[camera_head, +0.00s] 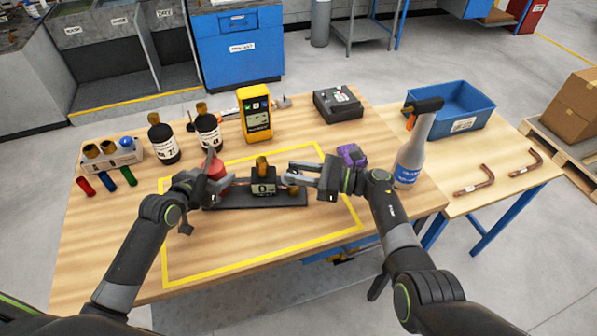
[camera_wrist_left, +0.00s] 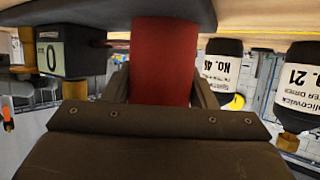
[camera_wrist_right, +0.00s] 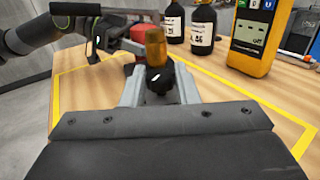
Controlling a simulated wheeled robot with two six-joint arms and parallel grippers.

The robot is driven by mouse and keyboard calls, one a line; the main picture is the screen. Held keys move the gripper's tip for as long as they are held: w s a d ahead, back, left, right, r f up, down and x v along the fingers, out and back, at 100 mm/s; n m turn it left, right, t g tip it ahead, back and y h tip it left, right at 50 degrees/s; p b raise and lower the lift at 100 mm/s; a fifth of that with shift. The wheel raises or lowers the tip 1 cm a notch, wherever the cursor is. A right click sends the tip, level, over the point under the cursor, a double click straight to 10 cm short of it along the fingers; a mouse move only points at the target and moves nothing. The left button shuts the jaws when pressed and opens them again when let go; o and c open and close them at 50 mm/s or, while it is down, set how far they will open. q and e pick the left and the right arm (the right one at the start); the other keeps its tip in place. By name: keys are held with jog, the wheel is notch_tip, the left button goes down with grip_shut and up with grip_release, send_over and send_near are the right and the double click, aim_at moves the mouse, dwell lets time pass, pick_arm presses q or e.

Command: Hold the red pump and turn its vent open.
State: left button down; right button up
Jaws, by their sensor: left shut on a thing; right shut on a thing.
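The red pump body (camera_head: 217,172) stands at the left end of a black base plate (camera_head: 240,204) inside the yellow outline. A black block (camera_head: 264,187) marked "0" with a brass fitting (camera_head: 262,163) on top sits at the middle of the plate. My left gripper (camera_head: 212,172) is shut on the red body, which fills the left wrist view (camera_wrist_left: 164,60) between the fingers. My right gripper (camera_head: 289,178) is shut on a black knob (camera_wrist_right: 158,79) with a white mark, at the block's right side. The fingers partly hide the knob.
Two dark bottles (camera_head: 162,140) and a yellow meter (camera_head: 255,115) stand behind the pump. A purple object (camera_head: 351,154) and a spray bottle (camera_head: 411,155) are to the right. A blue bin (camera_head: 463,103) and copper tubes (camera_head: 475,181) lie further right. The front of the outlined area is clear.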

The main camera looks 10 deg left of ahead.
jog(key=shift+w+n+g, duration=0.1)
jog(key=shift+n+g, duration=0.8)
jog(key=shift+g, duration=0.6)
jog(key=o, duration=1)
jog(key=shift+c, duration=0.2)
jog(key=shift+w+d, duration=0.2)
jog(key=shift+d, duration=1.05)
jog(key=shift+w+d, duration=0.15)
jog(key=shift+d, duration=1.1)
jog(key=shift+w+d, duration=0.2)
jog(key=shift+d, duration=1.05)
